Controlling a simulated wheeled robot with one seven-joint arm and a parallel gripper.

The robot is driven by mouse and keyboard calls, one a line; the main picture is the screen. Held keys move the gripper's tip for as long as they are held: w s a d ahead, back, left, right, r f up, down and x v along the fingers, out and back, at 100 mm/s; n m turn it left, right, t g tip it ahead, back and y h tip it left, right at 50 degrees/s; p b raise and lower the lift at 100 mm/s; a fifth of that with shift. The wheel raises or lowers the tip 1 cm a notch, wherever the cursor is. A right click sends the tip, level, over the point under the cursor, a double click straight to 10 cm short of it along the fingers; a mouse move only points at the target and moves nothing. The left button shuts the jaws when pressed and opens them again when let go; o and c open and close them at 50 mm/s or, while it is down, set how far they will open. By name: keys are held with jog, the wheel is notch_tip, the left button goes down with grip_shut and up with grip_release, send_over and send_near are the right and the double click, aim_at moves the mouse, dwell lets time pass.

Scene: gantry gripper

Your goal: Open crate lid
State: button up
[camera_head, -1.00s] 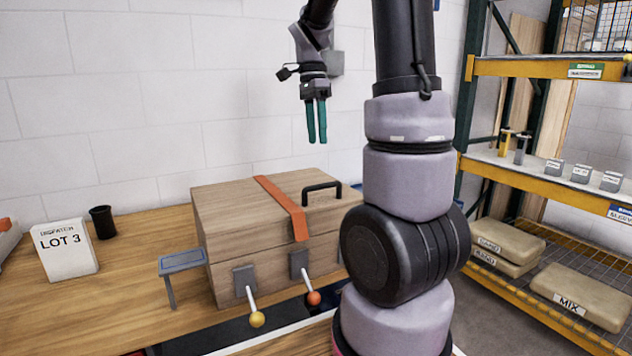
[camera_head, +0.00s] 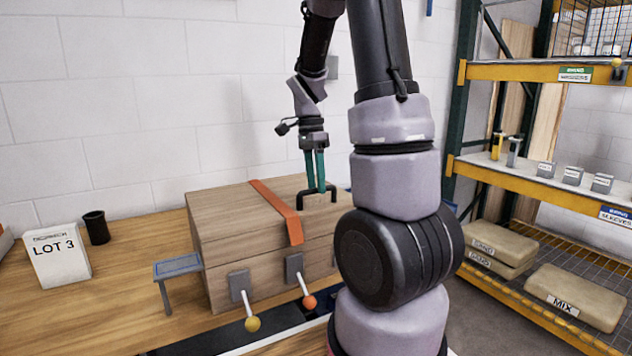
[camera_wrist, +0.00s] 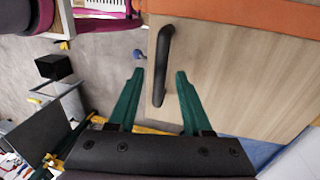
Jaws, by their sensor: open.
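The wooden crate (camera_head: 222,265) stands on the table with its lid (camera_head: 225,208) shut. An orange strap (camera_head: 277,208) runs over the lid and down the front. A black handle (camera_head: 304,198) sits on the lid at the right; it also shows in the wrist view (camera_wrist: 163,62). My gripper (camera_head: 320,190) points down at the handle, its green fingers apart. In the wrist view my gripper (camera_wrist: 158,76) has the handle between its open fingers, with gaps on both sides. Two levers hang on the front, one yellow-tipped (camera_head: 252,324) and one orange-tipped (camera_head: 309,302).
A small grey stand (camera_head: 178,266) is left of the crate. A LOT 3 sign (camera_head: 58,256) and a black cup (camera_head: 96,228) stand at the table's left. A shelf rack (camera_head: 530,175) with sacks is at the right.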

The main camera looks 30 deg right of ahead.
jog(key=shift+c, duration=0.3)
grip_shut()
dwell(1.1)
